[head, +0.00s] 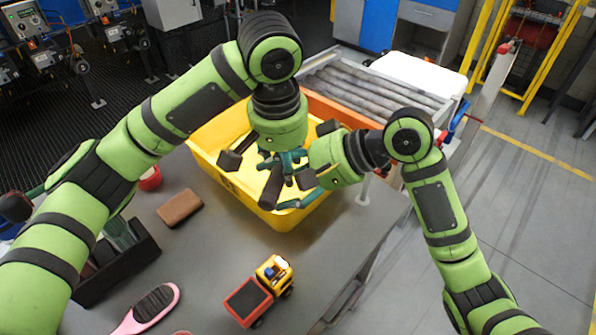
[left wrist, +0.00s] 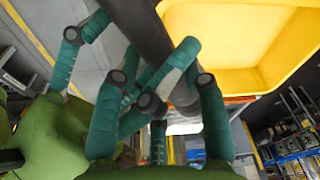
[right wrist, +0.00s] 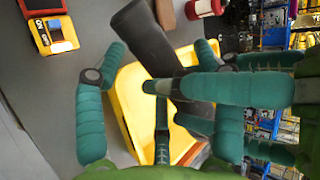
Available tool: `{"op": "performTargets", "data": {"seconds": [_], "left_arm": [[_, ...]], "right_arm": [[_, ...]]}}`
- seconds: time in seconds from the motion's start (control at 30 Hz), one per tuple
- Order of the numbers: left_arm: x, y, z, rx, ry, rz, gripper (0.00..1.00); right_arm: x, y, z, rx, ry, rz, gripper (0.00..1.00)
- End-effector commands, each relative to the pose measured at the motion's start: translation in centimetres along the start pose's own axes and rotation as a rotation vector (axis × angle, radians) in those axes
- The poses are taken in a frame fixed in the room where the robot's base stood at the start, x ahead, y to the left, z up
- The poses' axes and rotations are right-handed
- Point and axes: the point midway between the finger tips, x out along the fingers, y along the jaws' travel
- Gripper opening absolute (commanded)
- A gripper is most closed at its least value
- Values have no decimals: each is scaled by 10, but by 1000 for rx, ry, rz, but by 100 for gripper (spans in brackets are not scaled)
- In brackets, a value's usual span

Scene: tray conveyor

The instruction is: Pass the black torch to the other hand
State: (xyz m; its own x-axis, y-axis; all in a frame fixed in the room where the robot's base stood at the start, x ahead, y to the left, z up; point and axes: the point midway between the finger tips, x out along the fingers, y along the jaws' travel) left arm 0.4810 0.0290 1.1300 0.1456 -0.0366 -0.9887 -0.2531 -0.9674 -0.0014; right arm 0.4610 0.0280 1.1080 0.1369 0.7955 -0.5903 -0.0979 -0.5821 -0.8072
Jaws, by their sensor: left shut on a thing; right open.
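The black torch (head: 270,190) is held in the air over the near part of the yellow tray (head: 215,172). My left gripper (head: 286,160) reaches down from above and is shut on the torch. In the left wrist view the torch (left wrist: 141,28) runs up between the fingers. My right gripper (head: 302,190) comes in from the right with its fingers open close beside the torch. In the right wrist view the torch (right wrist: 150,42) lies between these spread fingers, crossed by a left finger. Overlapping fingers hide any contact by the right gripper.
The grey table holds a brown wallet (head: 180,208), a pink brush (head: 150,306), a toy truck (head: 259,290), a red roll (head: 150,178) and a dark organiser (head: 116,262). A roller conveyor (head: 375,85) stands behind the tray. Bare table lies between the wallet and the truck.

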Motion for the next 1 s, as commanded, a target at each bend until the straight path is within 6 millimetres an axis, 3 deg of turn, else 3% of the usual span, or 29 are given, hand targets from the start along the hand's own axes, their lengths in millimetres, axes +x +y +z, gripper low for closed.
{"op": "performTargets", "data": {"seconds": [0.27, 0.43, 0.47, 0.57, 0.6, 0.67, 1.0], "left_arm": [[0, 0, 0, 0, 1, 0, 1], [0, 0, 0, 0, 1, 1, 1], [0, 0, 0, 0, 1, 1, 1], [-1, 0, 0, 0, 1, 1, 1], [-1, 0, 0, 1, 1, 1, 50], [-1, 0, 0, 1, 1, 1, 69], [0, 0, 0, 0, 1, 0, 69]], "right_arm": [[2, 0, 0, 0, 0, 0, 69], [2, 0, 0, 0, 0, -1, 5], [2, 0, 0, 0, 0, -1, 0], [2, 0, 0, 0, 0, 0, 0], [1, -1, 0, -1, 0, -2, 0], [1, -1, 0, -1, 0, -2, 0], [1, 0, 0, -1, 0, -2, 0]]}}
